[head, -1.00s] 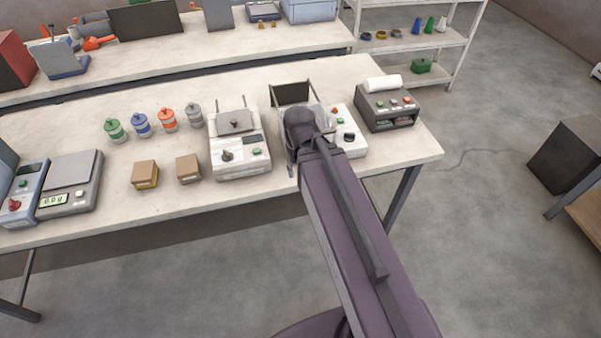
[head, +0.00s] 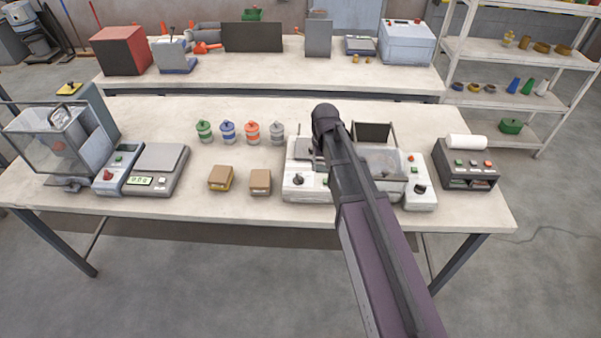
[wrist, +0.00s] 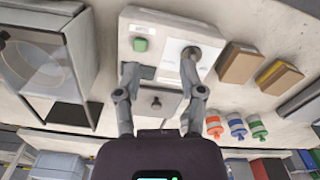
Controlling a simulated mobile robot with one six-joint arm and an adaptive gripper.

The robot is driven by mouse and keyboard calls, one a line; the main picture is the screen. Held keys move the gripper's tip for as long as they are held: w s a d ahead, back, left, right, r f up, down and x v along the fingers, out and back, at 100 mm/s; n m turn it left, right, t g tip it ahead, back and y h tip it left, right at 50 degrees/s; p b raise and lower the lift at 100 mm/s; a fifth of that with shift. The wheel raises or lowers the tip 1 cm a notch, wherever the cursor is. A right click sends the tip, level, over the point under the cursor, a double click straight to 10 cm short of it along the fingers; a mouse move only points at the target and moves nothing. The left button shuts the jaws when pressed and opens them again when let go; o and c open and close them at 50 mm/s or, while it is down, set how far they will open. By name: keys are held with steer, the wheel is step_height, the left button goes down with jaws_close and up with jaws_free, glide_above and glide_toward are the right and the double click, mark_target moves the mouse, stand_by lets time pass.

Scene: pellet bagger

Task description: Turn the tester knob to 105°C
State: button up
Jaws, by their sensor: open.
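A white tester (head: 309,193) stands on the bench, with a dark knob (head: 297,180) at its front left and a green button beside it. My arm covers part of the tester. In the wrist view, the tester (wrist: 135,20) shows its green button, a dark display, a lid with a small black handle (wrist: 156,103) and the knob (wrist: 191,52). My gripper (wrist: 160,68) is open and empty above it. One fingertip overlaps the knob in the picture; contact cannot be told. The other is near the display. The knob's setting cannot be read. In the head view my gripper is hidden.
Two small boxes (head: 220,178) and several coloured canisters (head: 228,131) stand left of the tester. A machine with a clear cover and another knob (head: 420,188) stands close on its right, then a dark printer (head: 468,165). Bare bench lies along the front edge.

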steer(key=r+n+p, duration=0.1)
steer(key=r, duration=0.1)
glide_above(299, 177)
steer(key=shift+w, duration=0.1)
steer(key=shift+f, duration=0.3)
step_height(299, 177, down, 13)
steer(key=b, duration=1.3)
steer(key=shift+f+b, duration=0.15)
steer(key=shift+b, duration=0.15)
jaws_close()
